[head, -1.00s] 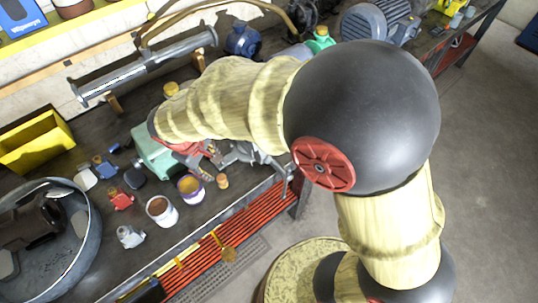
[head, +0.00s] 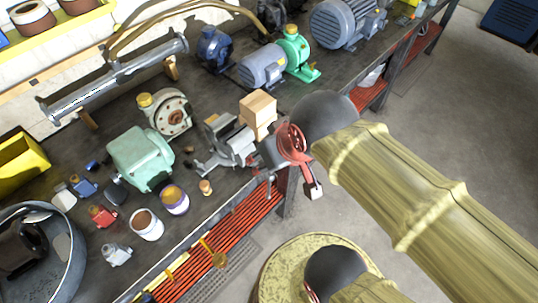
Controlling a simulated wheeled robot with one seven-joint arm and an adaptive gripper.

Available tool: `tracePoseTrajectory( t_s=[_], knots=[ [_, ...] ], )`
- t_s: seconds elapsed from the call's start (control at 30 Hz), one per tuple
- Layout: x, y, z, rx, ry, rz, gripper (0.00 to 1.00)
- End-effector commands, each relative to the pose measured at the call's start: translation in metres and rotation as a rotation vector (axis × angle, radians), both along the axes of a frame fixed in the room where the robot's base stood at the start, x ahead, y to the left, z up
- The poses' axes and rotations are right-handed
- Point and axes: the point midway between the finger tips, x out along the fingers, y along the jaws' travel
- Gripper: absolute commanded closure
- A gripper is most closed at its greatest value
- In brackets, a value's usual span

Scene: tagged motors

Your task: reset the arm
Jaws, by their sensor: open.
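My gripper (head: 303,172), with red parts and a pale tip, hangs from the dark wrist ball near the middle of the head view. It is open, and I see nothing held in it. It is at the bench's front edge, just right of the grey vise (head: 228,147). In this view it partly overlaps that area, and I cannot tell whether they touch.
The bench (head: 110,285) holds a green gearbox (head: 142,158), stacked wooden blocks (head: 258,108), motors (head: 262,68) (head: 340,22), cans (head: 146,224) and a round metal tub (head: 75,258). A steel cylinder (head: 115,80) lies along the back. Open floor (head: 460,120) lies to the right.

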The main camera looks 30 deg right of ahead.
Motion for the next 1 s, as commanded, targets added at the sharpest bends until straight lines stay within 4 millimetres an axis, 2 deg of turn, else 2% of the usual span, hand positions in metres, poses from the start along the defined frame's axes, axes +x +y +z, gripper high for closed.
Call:
tracePoseTrajectory(
  t_s=[0.17, 0.27, 0.5, 0.6, 1.0],
  knots=[
    [0.0, 0.0, -0.001, 0.0, 0.0, 0.001, 0.56],
    [0.0, 0.0, -0.009, -0.001, 0.0, 0.002, 0.56],
    [0.001, 0.0, -0.051, -0.001, 0.001, 0.002, 0.56],
    [0.001, 0.0, -0.063, -0.001, 0.001, 0.002, 0.56],
    [0.001, 0.0, -0.064, -0.001, 0.001, 0.002, 0.56]
  ],
)
